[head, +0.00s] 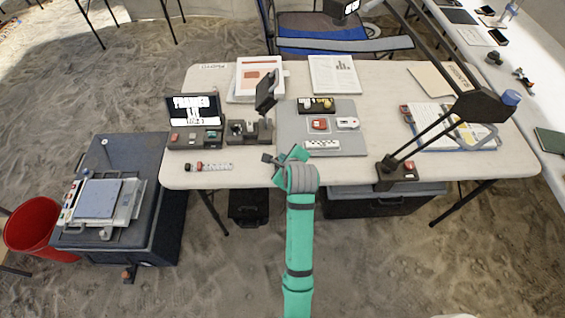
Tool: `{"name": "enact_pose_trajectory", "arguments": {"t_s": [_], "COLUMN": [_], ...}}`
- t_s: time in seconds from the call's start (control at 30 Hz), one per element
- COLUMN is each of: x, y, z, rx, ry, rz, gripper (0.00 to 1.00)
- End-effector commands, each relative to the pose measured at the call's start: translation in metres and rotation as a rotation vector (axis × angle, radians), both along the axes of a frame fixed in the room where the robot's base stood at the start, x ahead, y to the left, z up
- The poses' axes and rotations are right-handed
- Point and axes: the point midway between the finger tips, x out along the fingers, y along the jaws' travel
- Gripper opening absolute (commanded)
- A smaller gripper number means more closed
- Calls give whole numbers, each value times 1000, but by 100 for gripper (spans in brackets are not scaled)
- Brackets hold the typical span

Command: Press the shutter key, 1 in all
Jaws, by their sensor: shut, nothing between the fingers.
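A dark control box (196,136) with a few coloured keys stands at the left of the white table. Its screen (193,108) shows white lettering, partly legible as "FRAMED". I cannot tell which key is the shutter key. A dark camera-like head on a stand (266,92) rises right of the box, above a small dark base. My gripper (268,158) is shut and empty at the table's front edge, right of and nearer than the control box. It looks apart from the keys. My teal wrist hides part of the table edge.
A grey mat (347,112) right of the stand holds several small items, including a red one (319,124). A small strip with a red piece (208,166) lies before the control box. A desk lamp (395,168) stands at the right. The front left table is mostly clear.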

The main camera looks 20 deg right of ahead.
Motion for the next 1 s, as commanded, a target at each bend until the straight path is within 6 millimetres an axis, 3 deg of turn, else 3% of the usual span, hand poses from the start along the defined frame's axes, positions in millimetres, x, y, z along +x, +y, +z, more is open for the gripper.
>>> {"name": "enact_pose_trajectory", "arguments": {"t_s": [1.0], "x": [0], "y": [0], "z": [-9], "rx": [1], "ry": [1], "rz": [1], "gripper": [0]}}
